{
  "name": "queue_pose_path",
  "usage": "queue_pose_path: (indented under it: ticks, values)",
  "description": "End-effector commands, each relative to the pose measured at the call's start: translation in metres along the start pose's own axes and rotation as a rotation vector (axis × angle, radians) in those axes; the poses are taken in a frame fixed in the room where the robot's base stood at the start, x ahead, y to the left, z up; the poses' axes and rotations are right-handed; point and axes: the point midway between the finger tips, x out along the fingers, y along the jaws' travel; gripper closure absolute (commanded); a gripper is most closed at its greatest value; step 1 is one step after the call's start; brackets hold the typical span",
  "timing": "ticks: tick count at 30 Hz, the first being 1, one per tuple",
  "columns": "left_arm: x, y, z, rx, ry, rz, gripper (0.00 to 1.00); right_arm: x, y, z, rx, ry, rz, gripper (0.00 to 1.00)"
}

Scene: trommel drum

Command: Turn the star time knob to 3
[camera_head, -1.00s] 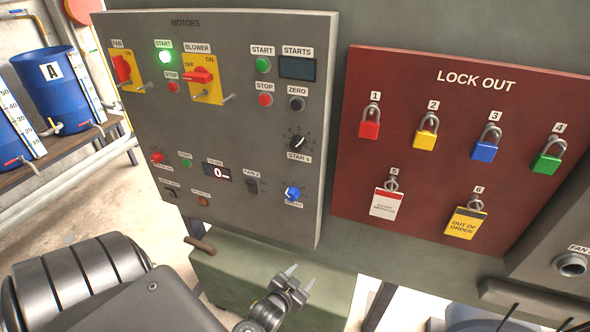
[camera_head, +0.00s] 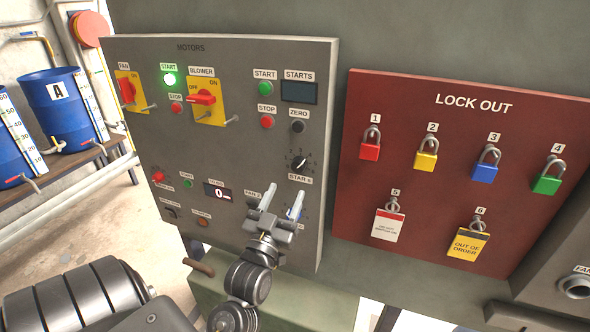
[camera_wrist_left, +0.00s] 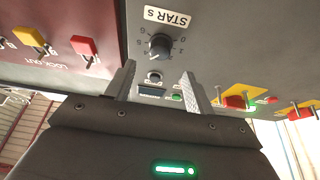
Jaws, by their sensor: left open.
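The star time knob, a black knob (camera_head: 300,162) labelled "STAR s", is on the right side of the grey motors panel (camera_head: 230,140). In the left wrist view the knob (camera_wrist_left: 159,46) sits ahead of the fingers, with a white pointer mark and a ring of digits around it. My left gripper (camera_head: 284,200) is open and empty. In the head view it is below the knob, in front of the blue knob, which it partly hides. The fingers point up toward the star knob and appear apart from it. My right gripper is not in view.
The red lock out board (camera_head: 445,175) with several padlocks stands right of the panel. A zero button (camera_head: 298,127) and dark starts display (camera_head: 299,92) are above the knob. The blower switch (camera_head: 204,98) and its levers stick out to the left.

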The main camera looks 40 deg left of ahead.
Motion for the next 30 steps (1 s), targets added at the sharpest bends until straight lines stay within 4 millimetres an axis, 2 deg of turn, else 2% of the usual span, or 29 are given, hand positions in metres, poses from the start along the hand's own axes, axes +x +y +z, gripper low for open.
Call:
queue_pose_path:
  ticks: [1, 6, 12, 24, 30]
  values:
    - [0.013, 0.0, -0.004, 0.001, 0.003, 0.0, 0.46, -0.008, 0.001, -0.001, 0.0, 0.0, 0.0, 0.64]
    - [0.043, 0.0, -0.004, 0.001, 0.001, 0.0, 0.46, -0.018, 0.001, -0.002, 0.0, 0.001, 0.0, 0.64]
    - [0.067, 0.0, -0.002, 0.0, 0.0, 0.001, 0.46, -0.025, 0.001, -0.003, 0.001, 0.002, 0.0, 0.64]
    - [0.073, 0.0, 0.001, 0.0, -0.001, 0.001, 0.46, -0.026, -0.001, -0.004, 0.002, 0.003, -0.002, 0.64]
    - [0.073, 0.0, 0.001, 0.0, -0.001, 0.001, 0.71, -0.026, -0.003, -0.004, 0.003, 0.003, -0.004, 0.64]
